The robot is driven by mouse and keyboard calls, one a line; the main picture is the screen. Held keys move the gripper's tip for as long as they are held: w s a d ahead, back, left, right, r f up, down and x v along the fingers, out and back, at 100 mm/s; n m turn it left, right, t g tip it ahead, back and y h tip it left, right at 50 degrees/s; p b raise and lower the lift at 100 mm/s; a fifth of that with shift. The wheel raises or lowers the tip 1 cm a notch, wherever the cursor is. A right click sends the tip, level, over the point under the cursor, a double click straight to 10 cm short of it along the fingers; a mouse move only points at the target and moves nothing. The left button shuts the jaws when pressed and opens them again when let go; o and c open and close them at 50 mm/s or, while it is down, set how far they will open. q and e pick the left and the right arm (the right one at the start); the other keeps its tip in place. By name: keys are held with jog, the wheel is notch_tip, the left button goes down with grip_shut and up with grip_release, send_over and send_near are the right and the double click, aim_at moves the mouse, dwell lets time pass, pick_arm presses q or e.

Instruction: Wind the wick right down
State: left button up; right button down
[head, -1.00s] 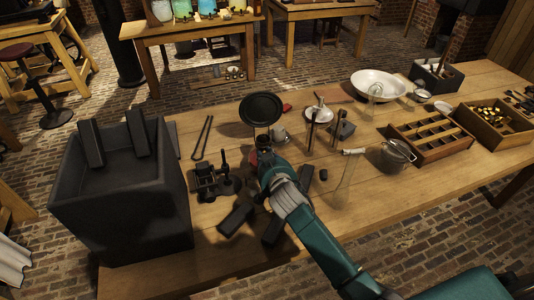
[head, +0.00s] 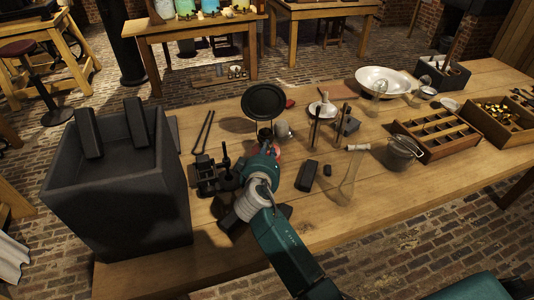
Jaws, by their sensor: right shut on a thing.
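A black round pan-like disc (head: 263,101) stands above the bench on what looks like a thin support. It seems to belong to the wick burner, whose body is mostly hidden by my gripper. My right gripper (head: 264,147) is just below the disc, shut on a small part there. The fingertips and the part they hold are too small and covered to make out; I cannot see the wick or its knob clearly. A small reddish spot (head: 277,151) shows beside the fingers. My left gripper is not in view.
A large dark open box (head: 120,200) stands left. Black clamp-like fittings (head: 207,178) are close to my right wrist. A dark block (head: 307,175) and a clear glass piece (head: 350,175) lie right of my arm. A wooden divided tray (head: 438,136) sits farther right.

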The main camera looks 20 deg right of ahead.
jog(key=shift+f+n, duration=0.1)
jog(key=shift+n, duration=0.2)
dwell(0.4)
jog(key=c, duration=1.7)
grip_release()
jog(key=shift+o, duration=0.2)
jog(key=shift+s+f, duration=0.1)
